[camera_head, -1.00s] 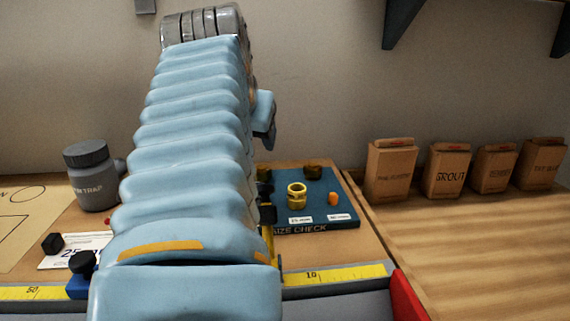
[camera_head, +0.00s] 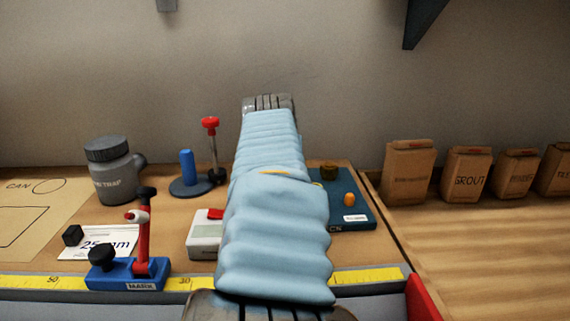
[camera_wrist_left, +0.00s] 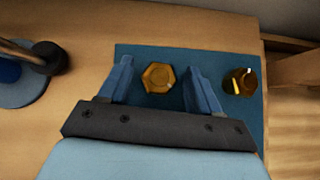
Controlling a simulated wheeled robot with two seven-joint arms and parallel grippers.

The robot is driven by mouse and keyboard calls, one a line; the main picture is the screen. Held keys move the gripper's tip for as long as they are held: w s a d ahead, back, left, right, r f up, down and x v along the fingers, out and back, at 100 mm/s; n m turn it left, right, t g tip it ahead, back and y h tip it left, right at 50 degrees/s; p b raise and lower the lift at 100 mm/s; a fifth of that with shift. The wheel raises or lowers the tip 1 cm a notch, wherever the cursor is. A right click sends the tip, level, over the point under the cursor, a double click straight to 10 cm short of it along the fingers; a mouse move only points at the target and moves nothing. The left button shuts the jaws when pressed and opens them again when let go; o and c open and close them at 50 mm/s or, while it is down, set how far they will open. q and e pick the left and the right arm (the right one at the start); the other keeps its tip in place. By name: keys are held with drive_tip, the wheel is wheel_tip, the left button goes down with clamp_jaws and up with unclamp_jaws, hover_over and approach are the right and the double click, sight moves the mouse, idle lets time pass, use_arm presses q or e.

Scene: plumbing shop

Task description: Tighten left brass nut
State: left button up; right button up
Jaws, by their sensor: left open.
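In the left wrist view, a hexagonal brass nut (camera_wrist_left: 158,77) sits on the dark blue board (camera_wrist_left: 145,52), between the two fingers of my left gripper (camera_wrist_left: 160,82). The gripper is open, with a visible gap on each side of the nut. A second brass piece (camera_wrist_left: 241,82) stands on the board, right of the right finger. In the head view, my blue-sleeved arm covers the gripper, the nut and the board's left part. A dark brass piece (camera_head: 329,171) and an orange piece (camera_head: 349,200) show on the board (camera_head: 365,224) right of the arm. My right gripper is not in view.
A blue post on a round base (camera_head: 188,178) and a red-topped rod (camera_head: 211,145) stand left of the arm. A grey trap bottle (camera_head: 112,172), blue marking tool (camera_head: 128,274) and white box (camera_head: 204,238) are farther left or nearer. Paper bags (camera_head: 409,172) stand right.

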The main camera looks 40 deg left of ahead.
use_arm(q)
drive_tip(key=shift+w+f, duration=0.1)
drive_tip(key=shift+f, duration=0.05)
drive_tip(key=shift+c, duration=0.4)
drive_tip(key=c, duration=1)
drive_tip(key=shift+o, duration=0.2)
drive_tip(key=shift+m, duration=0.3)
drive_tip(key=m+t+h, duration=0.1)
drive_tip(key=m+h, duration=0.2)
drive_tip(key=m, duration=0.1)
drive_tip(key=shift+a+h, duration=0.15)
drive_tip(key=shift+h, duration=0.15)
drive_tip(key=shift+a+r+m+t+h, duration=0.1)
drive_tip(key=shift+m+t+h, duration=0.05)
drive_tip(key=shift+m+h, duration=0.85)
drive_tip(key=shift+a+r+m+t+h, duration=0.15)
drive_tip(key=shift+m+h, duration=0.45)
drive_tip(key=shift+m, duration=0.7)
drive_tip(key=shift+d, duration=0.1)
